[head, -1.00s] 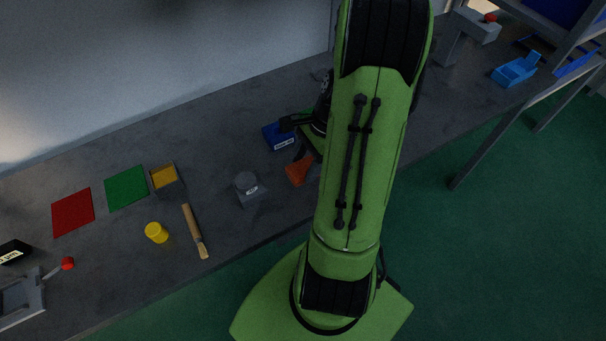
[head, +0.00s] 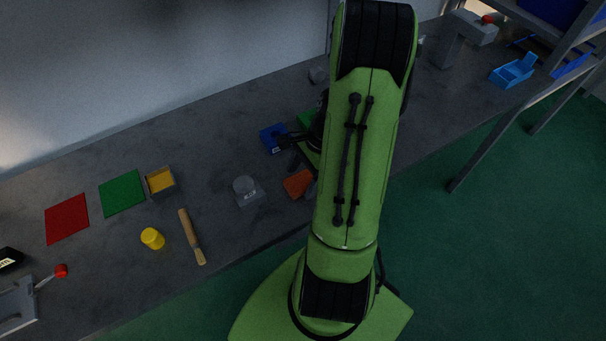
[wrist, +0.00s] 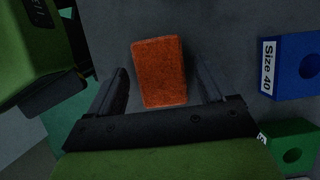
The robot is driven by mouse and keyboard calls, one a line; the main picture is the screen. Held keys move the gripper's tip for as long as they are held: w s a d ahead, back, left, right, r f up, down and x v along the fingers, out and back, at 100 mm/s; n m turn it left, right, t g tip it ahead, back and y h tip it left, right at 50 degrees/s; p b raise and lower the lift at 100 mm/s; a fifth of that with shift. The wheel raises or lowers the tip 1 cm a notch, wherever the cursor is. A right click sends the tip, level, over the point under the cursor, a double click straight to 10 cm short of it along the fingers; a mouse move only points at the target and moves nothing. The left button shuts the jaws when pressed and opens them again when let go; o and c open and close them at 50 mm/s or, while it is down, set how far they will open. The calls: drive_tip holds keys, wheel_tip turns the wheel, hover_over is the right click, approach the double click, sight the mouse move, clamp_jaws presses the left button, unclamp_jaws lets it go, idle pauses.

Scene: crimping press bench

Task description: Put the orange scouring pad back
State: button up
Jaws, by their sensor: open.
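The orange scouring pad (head: 298,183) lies flat on the grey bench beside my arm in the head view. In the wrist view the pad (wrist: 159,72) lies between the two dark fingers of my gripper (wrist: 160,88), with a gap on each side. My gripper is open, and the fingers do not touch the pad. In the head view my gripper (head: 287,150) is partly hidden by my arm. Whether the fingertips are down at the bench level cannot be told.
A blue block (wrist: 296,66) labelled Size 40 and a green block (wrist: 290,146) sit to the right in the wrist view. The bench's front edge is close.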

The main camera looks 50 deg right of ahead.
drive_tip(key=p+v, duration=0.3)
drive_tip(key=v, duration=0.9)
drive_tip(key=w+a+r+n+h, duration=0.2)
drive_tip(key=a+r+n+h, duration=0.1)
drive_tip(key=a+r+n, duration=0.85)
drive_tip(key=s+a+r+n+t+h, duration=0.1)
drive_tip(key=s+a+r+n+t, duration=0.1)
drive_tip(key=s+a+n+t, duration=0.2)
drive_tip(key=s+a+n, duration=0.3)
drive_tip(key=a+n, duration=0.2)
drive_tip(key=a, duration=0.1)
drive_tip(key=shift+r+n, duration=0.2)
drive_tip(key=shift+n, duration=0.15)
